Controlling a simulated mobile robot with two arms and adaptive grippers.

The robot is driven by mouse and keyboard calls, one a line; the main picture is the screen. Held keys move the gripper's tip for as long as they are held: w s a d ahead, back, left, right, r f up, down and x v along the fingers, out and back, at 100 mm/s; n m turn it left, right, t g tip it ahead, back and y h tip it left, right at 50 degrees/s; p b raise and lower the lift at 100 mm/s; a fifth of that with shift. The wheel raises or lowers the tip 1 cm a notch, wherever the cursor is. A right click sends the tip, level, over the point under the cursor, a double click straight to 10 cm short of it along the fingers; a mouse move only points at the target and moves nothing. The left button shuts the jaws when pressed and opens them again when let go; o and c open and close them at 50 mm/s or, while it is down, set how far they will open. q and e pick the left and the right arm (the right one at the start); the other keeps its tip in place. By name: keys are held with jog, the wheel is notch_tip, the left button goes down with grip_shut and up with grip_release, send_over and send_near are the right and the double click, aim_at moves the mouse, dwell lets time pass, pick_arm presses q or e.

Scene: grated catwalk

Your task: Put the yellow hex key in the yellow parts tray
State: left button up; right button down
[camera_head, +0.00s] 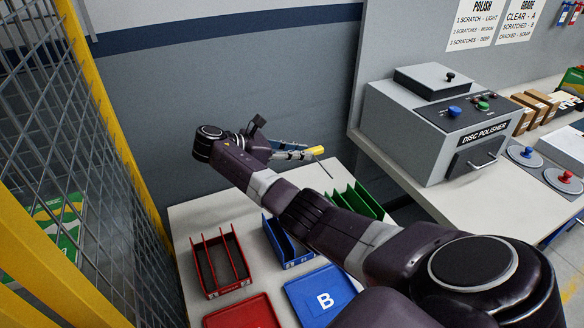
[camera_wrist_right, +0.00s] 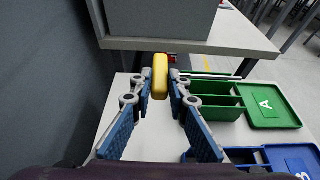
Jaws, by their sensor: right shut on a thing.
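My right gripper (camera_head: 303,154) is shut on the yellow hex key (camera_head: 316,150), high over the far end of the white table. In the right wrist view the yellow handle of the hex key (camera_wrist_right: 160,76) sits upright between the two fingertips of the right gripper (camera_wrist_right: 161,90). I see no yellow parts tray in either view. My left gripper is not in view.
On the white table (camera_head: 196,212) stand a red divided bin (camera_head: 221,264), a blue one (camera_head: 287,243) and a green one (camera_head: 362,197). A red panel (camera_head: 243,313) and a blue panel marked B (camera_head: 322,295) lie nearer. A disc polisher (camera_head: 437,125) stands on the counter right.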

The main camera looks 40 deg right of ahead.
notch_tip(320, 180, down, 11)
jog(key=b, duration=0.2)
jog(key=shift+s+f+b, duration=0.1)
jog(key=shift+s+b, duration=0.05)
jog(key=shift+b, duration=0.25)
jog(key=shift+f+b, duration=0.3)
jog(key=shift+f, duration=0.7)
notch_tip(320, 180, down, 3)
jog(key=shift+r+b, duration=0.2)
jog(key=shift+b, duration=0.6)
jog(key=shift+f, duration=0.5)
jog(key=shift+f+b, duration=0.1)
jog(key=shift+b, duration=0.2)
jog(key=c, duration=1.8)
grip_release()
jog(key=shift+c, duration=0.2)
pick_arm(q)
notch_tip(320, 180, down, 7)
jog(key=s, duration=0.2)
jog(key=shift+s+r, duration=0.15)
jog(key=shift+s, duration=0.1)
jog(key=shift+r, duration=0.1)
